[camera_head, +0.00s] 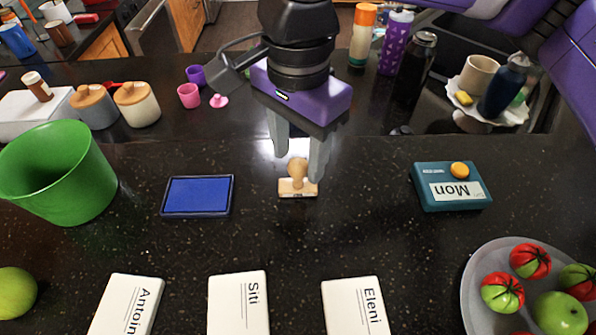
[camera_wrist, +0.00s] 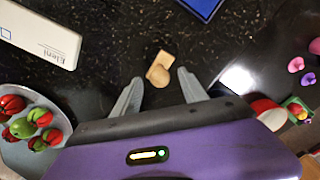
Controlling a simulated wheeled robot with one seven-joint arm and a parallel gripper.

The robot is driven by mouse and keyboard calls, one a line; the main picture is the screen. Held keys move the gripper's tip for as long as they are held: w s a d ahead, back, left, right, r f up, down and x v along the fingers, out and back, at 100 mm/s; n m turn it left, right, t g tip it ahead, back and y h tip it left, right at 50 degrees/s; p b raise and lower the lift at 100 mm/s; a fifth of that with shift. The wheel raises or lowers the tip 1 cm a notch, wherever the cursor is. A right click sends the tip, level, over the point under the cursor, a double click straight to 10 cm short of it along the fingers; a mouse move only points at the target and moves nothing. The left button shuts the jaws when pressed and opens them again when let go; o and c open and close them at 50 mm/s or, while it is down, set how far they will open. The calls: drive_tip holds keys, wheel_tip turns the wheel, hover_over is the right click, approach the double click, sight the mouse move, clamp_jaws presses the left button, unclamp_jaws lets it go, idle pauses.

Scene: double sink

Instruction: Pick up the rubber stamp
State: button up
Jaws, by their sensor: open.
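The rubber stamp (camera_head: 298,181) has a round wooden knob on a small wooden base. It stands upright on the dark speckled counter in the middle of the head view. My gripper (camera_head: 298,165) is open above and just behind it, pointing down, with its fingers at either side of the knob in the picture. In the wrist view the stamp (camera_wrist: 160,68) lies between and slightly beyond the two open fingertips (camera_wrist: 159,77). Nothing is held. I cannot tell whether a finger touches the stamp.
A blue ink pad (camera_head: 198,196) lies left of the stamp, and a teal box marked Mon (camera_head: 450,187) lies right. White name cards (camera_head: 238,303) lie in front. A green bucket (camera_head: 62,175) stands left, and a fruit plate (camera_head: 477,290) stands front right. The counter around the stamp is clear.

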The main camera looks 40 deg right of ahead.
sight(298, 160)
drive_tip(key=shift+f, duration=1.15)
clamp_jaws()
drive_tip(key=shift+r, duration=0.15)
wheel_tip(298, 160, up, 20)
drive_tip(key=b, duration=0.2)
